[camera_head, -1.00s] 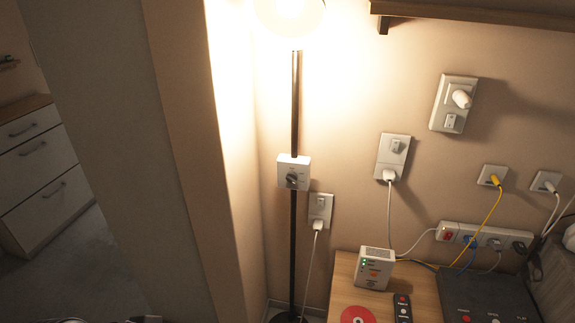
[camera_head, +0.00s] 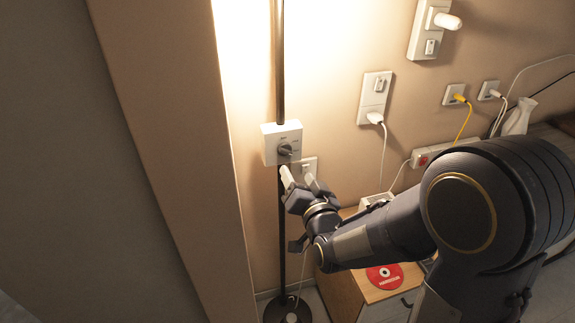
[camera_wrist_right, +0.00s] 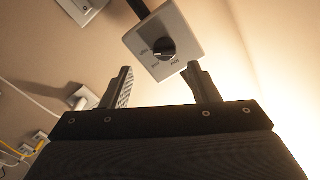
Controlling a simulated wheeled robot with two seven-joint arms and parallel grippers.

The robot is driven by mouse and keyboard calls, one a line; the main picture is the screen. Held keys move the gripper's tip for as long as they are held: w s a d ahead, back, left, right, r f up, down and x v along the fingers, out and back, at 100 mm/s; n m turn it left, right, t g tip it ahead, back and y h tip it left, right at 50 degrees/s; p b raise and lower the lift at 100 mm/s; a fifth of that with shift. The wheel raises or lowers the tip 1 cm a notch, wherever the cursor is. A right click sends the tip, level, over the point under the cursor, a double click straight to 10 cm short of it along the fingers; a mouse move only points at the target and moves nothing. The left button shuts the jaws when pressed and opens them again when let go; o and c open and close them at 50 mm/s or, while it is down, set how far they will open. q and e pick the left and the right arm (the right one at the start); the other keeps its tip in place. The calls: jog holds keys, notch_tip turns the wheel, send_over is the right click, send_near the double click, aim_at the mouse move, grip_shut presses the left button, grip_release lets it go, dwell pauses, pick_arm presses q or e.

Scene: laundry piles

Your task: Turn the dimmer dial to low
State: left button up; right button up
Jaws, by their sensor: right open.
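The dimmer dial (camera_head: 285,150) is a dark round knob on a white box (camera_head: 269,145) fixed to a black lamp pole. The dial also shows in the right wrist view (camera_wrist_right: 163,49), on the face of the box, beyond the fingertips. My right gripper (camera_head: 299,176) is open and empty just below the dial, with its fingers pointing up towards it. In the wrist view its two fingers (camera_wrist_right: 160,68) stand apart, and the dial appears between and past their tips without visible contact. My left gripper is not in view.
The lamp pole (camera_head: 279,70) stands close to a wall corner (camera_head: 165,130) on the left. Wall sockets with plugs (camera_head: 373,98) are to the right. A wooden cabinet (camera_head: 345,285) with a red disc (camera_head: 384,277) sits below my right arm.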

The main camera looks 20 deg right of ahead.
aim_at(286, 155)
jog(key=w, duration=0.8)
jog(key=shift+a+r, duration=0.2)
jog(key=shift+a, duration=0.15)
jog(key=c, duration=1)
